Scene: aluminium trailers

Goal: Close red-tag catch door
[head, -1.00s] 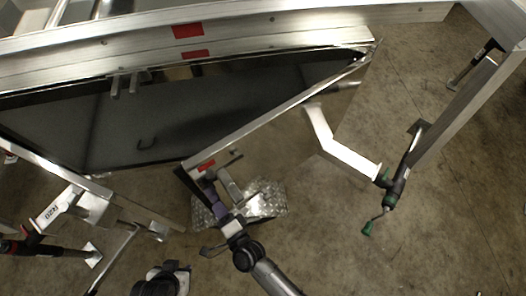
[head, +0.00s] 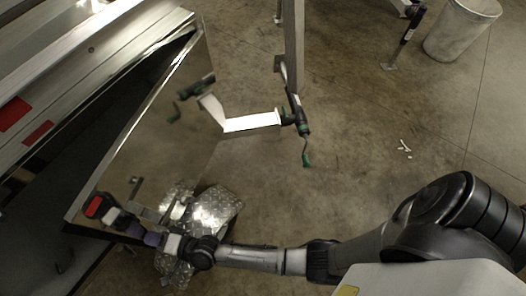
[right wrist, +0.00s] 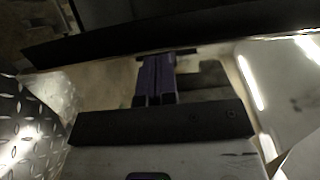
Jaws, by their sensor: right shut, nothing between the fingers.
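The red-tag door (head: 150,120) is a shiny metal panel standing partly open from the trailer side, at the left of the head view. Its red tag (head: 95,207) is on the free edge, with a small metal catch piece (head: 135,187) close by. My right gripper (head: 130,229), with purple fingers, is shut and empty at this free end; whether it touches the door I cannot tell. In the right wrist view the closed purple fingers (right wrist: 158,76) point at a dark edge. My left gripper is out of view.
The trailer rail (head: 75,70) with red marks runs along the upper left, with a dark opening below. A tread-plate box (head: 215,208) lies under my right arm. A green-handled jack (head: 300,118) and a bin (head: 460,30) stand on open concrete floor.

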